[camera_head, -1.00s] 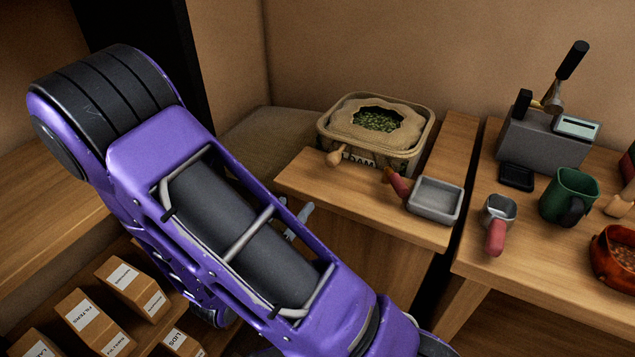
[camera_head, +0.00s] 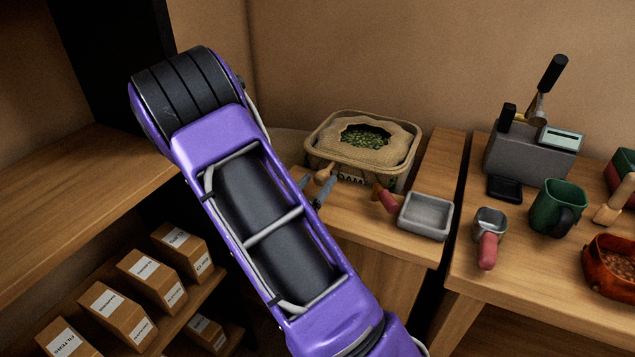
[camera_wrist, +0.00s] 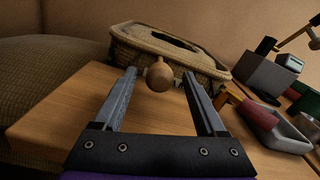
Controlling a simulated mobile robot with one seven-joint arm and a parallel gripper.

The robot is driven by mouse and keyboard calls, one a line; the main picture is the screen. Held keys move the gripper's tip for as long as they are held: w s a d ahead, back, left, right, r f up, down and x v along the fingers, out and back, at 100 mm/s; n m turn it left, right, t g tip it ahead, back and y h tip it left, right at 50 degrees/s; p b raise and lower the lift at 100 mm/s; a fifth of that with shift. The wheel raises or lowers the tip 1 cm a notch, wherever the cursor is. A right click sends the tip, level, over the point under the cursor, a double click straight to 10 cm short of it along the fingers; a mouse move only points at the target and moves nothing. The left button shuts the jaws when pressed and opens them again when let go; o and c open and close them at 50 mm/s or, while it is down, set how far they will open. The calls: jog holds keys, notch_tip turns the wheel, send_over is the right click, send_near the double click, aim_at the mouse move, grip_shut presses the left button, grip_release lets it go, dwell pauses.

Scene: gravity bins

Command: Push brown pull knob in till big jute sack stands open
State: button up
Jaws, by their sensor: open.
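The big jute sack (camera_head: 396,147) sits in a woven bin at the back of the table, its round mouth showing green beans. It also shows in the wrist view (camera_wrist: 142,36). The brown pull knob (camera_wrist: 159,76) is a round wooden ball sticking out from the front of the bin; it also shows in the head view (camera_head: 325,173). My gripper (camera_head: 314,187) is open, pointing toward the bin. In the wrist view my gripper (camera_wrist: 160,80) has one finger on each side of the knob, with a gap to each and nothing held.
A grey tray (camera_head: 426,215) and a red-handled tool (camera_head: 384,197) stand right of the knob. A metal scoop (camera_head: 490,223), a green mug (camera_head: 558,205) and a grey machine (camera_head: 530,148) are on the right table. Labelled boxes (camera_head: 150,280) fill a low shelf at left.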

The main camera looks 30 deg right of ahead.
jog(key=shift+w+d, duration=0.2)
jog(key=shift+d, duration=0.1)
grip_shut()
dwell(1.3)
